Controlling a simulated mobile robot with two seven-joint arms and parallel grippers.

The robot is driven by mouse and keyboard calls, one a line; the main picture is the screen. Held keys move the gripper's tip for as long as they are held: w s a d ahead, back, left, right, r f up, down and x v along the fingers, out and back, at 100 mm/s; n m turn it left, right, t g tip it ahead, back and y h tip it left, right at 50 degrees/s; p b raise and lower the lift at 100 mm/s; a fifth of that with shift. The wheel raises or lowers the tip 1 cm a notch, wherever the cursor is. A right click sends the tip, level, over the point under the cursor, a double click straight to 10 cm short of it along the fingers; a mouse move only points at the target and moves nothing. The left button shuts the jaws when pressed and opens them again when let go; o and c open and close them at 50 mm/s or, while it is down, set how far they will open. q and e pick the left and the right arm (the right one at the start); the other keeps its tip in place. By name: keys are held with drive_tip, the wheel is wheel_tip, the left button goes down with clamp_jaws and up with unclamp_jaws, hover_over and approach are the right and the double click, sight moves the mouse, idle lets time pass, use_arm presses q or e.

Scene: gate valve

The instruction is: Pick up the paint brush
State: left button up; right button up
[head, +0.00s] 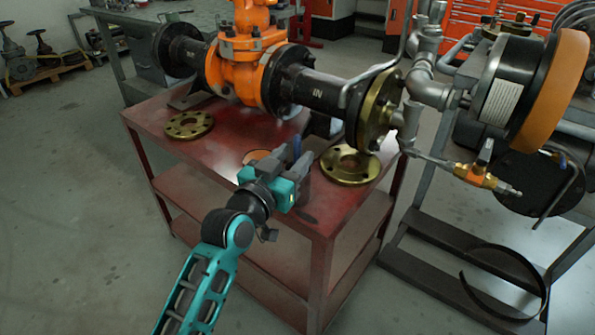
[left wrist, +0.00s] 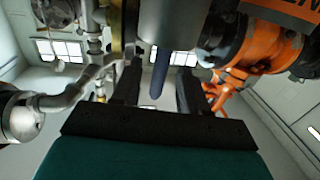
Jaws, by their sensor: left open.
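A dark blue, slim handle shape, which looks like the paint brush (left wrist: 160,72), shows between the two fingers of my left gripper (left wrist: 157,85) in the left wrist view, with gaps on both sides. In the head view a small blue part of it (head: 297,146) shows at the fingertips; its bristle end cannot be made out. My left gripper (head: 291,159) is open, over the front of the red table (head: 230,168). My right gripper is not in view.
Brass flanges lie on the table at left (head: 188,125) and right (head: 350,165) of my gripper. The orange valve (head: 240,65) and its black pipe (head: 318,92) stand behind and above.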

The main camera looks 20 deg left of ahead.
use_arm(q)
drive_tip(key=shift+w+d, duration=0.2)
drive_tip(key=shift+w, duration=0.9)
drive_tip(key=shift+c, duration=0.3)
clamp_jaws()
